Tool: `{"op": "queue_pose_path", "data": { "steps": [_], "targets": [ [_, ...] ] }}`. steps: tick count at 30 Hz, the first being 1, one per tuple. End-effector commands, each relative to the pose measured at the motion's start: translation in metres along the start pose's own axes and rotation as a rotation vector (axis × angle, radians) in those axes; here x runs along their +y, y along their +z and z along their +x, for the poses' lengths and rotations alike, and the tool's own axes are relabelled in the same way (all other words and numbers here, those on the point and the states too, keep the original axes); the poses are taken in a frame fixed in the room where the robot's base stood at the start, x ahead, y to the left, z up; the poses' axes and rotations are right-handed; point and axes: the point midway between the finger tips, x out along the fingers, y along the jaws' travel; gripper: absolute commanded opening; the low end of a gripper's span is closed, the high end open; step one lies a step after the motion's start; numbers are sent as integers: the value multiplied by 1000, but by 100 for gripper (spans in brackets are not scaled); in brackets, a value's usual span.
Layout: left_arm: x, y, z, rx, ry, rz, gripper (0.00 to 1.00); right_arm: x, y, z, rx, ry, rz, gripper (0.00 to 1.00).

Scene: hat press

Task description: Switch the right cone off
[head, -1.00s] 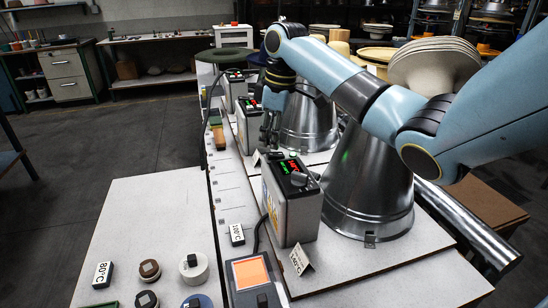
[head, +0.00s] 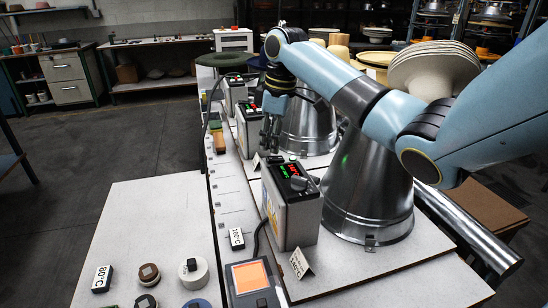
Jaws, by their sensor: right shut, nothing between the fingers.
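The nearest metal cone (head: 368,190) stands at the right on a white board. A grey control box (head: 291,207) stands at its left side, with a red and green lit display (head: 289,169) and a knob (head: 299,184) on top. My right gripper (head: 271,150) points down by the far edge of this box, its fingers shut and empty. I cannot tell whether the fingertips touch the box or a switch there. My left gripper is not in view.
A second cone (head: 308,125) and its box (head: 249,128) stand behind. A 140°C card (head: 301,263) stands in front of the near box, beside an orange-screened panel (head: 249,277). Several small knobs and an 80°C block (head: 102,279) lie on the left board.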

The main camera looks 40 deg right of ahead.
Motion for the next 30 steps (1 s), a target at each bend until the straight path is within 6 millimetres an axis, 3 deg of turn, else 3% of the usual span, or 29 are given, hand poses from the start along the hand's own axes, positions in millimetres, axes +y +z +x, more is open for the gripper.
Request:
{"op": "queue_pose_path", "data": {
  "steps": [30],
  "targets": [
    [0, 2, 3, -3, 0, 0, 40, 0, 2, 10, 0, -1, 0, 0]
  ]
}}
